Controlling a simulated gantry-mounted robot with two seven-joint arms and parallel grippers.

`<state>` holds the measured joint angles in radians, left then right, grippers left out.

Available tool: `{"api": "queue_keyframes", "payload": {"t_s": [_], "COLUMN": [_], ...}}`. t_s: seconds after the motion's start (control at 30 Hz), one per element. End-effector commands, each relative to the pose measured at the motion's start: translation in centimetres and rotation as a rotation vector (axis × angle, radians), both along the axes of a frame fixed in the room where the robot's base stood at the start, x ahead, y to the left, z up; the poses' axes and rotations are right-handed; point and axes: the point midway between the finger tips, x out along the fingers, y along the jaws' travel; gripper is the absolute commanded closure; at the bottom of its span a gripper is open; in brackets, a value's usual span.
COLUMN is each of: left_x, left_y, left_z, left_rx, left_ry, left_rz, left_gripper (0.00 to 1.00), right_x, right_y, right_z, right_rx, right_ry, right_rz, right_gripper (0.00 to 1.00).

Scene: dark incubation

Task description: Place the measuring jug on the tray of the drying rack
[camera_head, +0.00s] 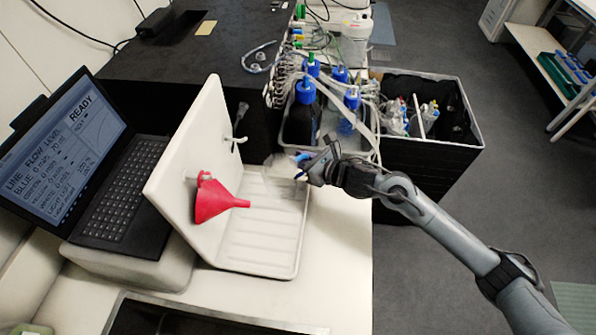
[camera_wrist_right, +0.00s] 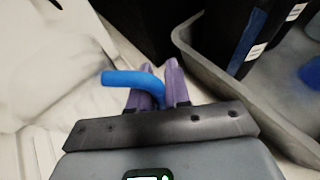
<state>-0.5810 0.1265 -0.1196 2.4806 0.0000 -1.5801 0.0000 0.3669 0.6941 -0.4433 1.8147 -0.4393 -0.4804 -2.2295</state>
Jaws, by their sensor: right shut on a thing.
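The white drying rack has an upright back panel (camera_head: 205,125) and a ridged tray (camera_head: 262,245) at its foot. The measuring jug (camera_head: 283,182) is clear and faint, over the far part of the tray in the head view. I cannot tell whether it touches the tray. Its blue handle (camera_wrist_right: 128,79) shows between the purple fingers of my right gripper (camera_wrist_right: 158,82) in the right wrist view, with the clear body (camera_wrist_right: 45,50) to the left. My right gripper (camera_head: 301,165) is shut on the handle. My left gripper is not in view.
A red funnel (camera_head: 215,198) hangs on the rack's panel above the tray. A laptop (camera_head: 115,180) stands left of the rack. A grey bin with blue-capped bottles (camera_head: 303,92) and tubing stands just behind my right gripper. Bare bench (camera_head: 335,260) lies right of the tray.

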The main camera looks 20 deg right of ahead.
Motion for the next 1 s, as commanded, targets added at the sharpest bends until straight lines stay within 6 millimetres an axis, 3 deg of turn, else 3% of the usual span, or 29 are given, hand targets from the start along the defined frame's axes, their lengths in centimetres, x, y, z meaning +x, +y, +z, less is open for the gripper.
{"api": "queue_keyframes", "payload": {"t_s": [0.23,0.53,1.0], "left_x": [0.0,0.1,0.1], "left_y": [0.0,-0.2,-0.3], "left_z": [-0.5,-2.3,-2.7], "left_rx": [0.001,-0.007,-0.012], "left_ry": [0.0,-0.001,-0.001], "left_rz": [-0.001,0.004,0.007], "left_gripper": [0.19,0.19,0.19], "right_x": [0.3,0.2,0.3], "right_y": [0.7,0.7,0.7], "right_z": [-0.8,-4.3,-4.8], "right_rx": [0.0,0.001,0.0], "right_ry": [-0.001,0.0,-0.001], "right_rz": [0.0,0.0,0.0], "right_gripper": [1.0,1.0,1.0]}}
